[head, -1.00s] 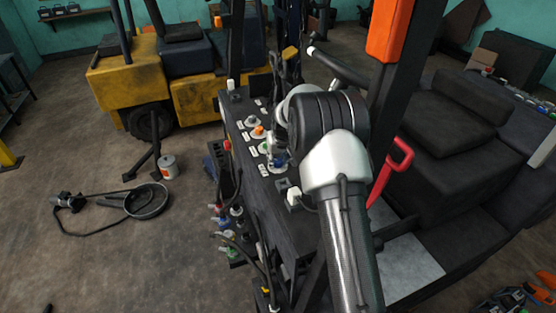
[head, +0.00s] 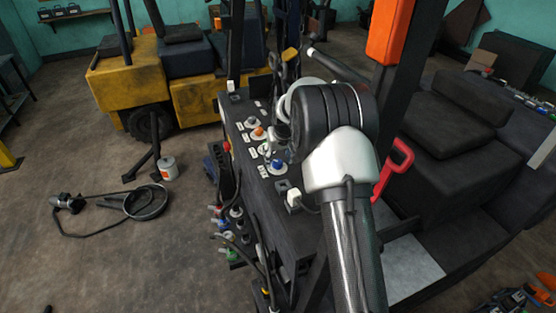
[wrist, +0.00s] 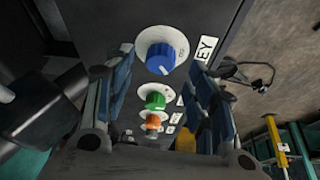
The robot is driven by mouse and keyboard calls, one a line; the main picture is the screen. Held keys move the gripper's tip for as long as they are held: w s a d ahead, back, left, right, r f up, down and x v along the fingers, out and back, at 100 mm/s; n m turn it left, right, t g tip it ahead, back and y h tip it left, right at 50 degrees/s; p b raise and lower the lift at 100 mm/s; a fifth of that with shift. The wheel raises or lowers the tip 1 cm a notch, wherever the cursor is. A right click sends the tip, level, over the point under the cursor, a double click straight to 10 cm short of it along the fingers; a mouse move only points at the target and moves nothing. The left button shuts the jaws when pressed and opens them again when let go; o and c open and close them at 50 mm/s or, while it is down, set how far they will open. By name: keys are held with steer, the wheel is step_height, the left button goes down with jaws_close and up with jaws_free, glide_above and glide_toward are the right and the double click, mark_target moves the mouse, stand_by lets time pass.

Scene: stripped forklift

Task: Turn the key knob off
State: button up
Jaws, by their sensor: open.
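The key knob is a blue knob on a white round dial (wrist: 160,57), beside a white label whose visible letters read "EY". In the head view the blue knob (head: 278,165) is on the black control panel, just below my gripper (head: 278,145). In the wrist view my gripper (wrist: 164,66) is open, with one blue-grey finger on each side and nothing held. The blue knob shows between and beyond the fingertips, and I see no contact. Small dial marks are at its right, too small to read. The knob's exact setting is unclear.
A green knob (wrist: 155,101) and an orange knob (wrist: 152,121) line up with the blue one on the panel (head: 284,200). A white-topped switch (head: 294,198) is nearby. A red handle (head: 394,168) and dark post stand right of my arm.

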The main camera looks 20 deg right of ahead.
steer(key=v, duration=0.9)
steer(key=shift+s+r, duration=0.1)
